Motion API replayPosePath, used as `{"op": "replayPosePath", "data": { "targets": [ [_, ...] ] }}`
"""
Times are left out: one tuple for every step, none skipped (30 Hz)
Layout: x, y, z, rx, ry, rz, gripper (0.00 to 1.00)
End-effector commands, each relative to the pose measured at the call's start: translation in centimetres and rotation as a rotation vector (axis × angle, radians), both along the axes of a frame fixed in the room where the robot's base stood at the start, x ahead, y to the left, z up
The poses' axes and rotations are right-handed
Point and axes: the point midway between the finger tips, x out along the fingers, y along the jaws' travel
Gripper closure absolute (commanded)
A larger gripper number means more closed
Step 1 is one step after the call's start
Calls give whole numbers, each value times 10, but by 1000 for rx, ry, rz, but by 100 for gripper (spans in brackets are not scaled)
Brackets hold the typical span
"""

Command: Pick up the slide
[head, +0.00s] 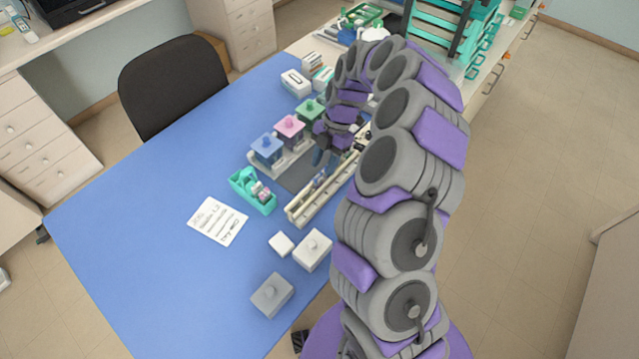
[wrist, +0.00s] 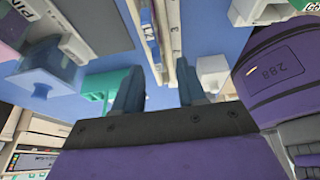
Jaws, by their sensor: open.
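A cream two-railed rack (head: 300,209) runs along the blue table, partly hidden by my arm. What looks like the slide (head: 319,180), a small pale strip with a blue part, lies along the rack near my gripper; its outline is too small to be sure. In the wrist view, a thin strip on the rack (wrist: 150,45) shows beyond my fingers. My gripper (head: 324,158) is open above the rack, pointing down. In the wrist view its dark fingers (wrist: 158,88) stand apart with nothing visible held between them.
Blue (head: 267,148), pink (head: 290,128) and green (head: 311,110) lidded jars stand left of the rack. A teal dispenser (head: 246,192) and a paper sheet (head: 217,221) lie further left. White boxes (head: 313,249) and a grey box (head: 271,295) sit in front. The table's left is clear.

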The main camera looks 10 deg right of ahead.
Motion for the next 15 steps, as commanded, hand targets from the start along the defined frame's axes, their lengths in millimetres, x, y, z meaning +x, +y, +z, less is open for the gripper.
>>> {"op": "replayPosePath", "data": {
  "targets": [
    [0,1,-2,0,0,1,60],
    [-1,2,-4,-1,-1,1,60],
    [-1,3,-7,-1,-1,1,60],
    [-1,4,-10,-1,-1,1,60],
    [-2,5,-13,0,0,1,60],
    [-3,6,-19,0,1,1,60],
    [-4,8,-23,1,2,1,60],
    [-5,9,-27,1,4,2,60],
    [-7,12,-33,1,5,2,60],
    [-8,13,-37,2,6,2,60],
    [-9,14,-41,1,5,2,60],
    [-10,15,-45,1,4,2,60],
    [-10,16,-47,2,3,2,60],
    [-10,16,-48,1,2,1,60],
    [-10,16,-49,0,1,1,60]
  ]
}}
